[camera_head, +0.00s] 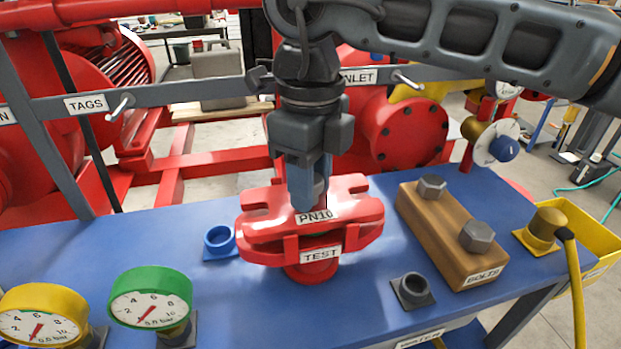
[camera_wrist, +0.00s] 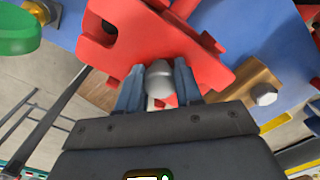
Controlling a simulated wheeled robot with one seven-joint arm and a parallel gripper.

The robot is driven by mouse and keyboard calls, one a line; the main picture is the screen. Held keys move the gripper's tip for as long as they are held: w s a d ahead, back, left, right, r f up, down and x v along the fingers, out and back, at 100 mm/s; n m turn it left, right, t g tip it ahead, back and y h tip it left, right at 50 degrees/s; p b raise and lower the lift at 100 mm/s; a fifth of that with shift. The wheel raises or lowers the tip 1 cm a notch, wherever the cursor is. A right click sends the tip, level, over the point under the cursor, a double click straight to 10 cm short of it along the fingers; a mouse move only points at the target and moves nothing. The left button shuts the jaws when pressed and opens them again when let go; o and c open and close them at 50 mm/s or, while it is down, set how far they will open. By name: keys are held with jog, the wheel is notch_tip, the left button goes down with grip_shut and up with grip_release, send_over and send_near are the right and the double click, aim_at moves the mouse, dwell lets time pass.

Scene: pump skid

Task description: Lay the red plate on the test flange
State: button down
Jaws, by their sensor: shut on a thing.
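The red plate (camera_head: 350,204), labelled PN10, is at the middle of the blue bench, over the test flange (camera_head: 309,272). The red flange carries a TEST label and is mostly hidden under the plate. The plate looks about level; I cannot tell whether it rests on the flange or hangs just above it. My gripper (camera_head: 308,195) points down, its fingers shut on the plate's grip. The wrist view shows a grey rounded knob between the fingers (camera_wrist: 158,82), with the red plate (camera_wrist: 150,38) beyond.
A wooden block (camera_head: 440,235) with two hex bolts stands on the right, labelled BOLTS. A blue socket (camera_head: 219,240) is left of the flange and a dark socket (camera_head: 412,290) front right. Green (camera_head: 150,300) and yellow (camera_head: 40,318) gauges stand front left. A grey rail (camera_head: 190,88) runs behind.

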dwell(0.3)
jog(key=c, duration=0.7)
grip_release()
jog(key=shift+f, duration=0.15)
jog(key=shift+o, duration=0.2)
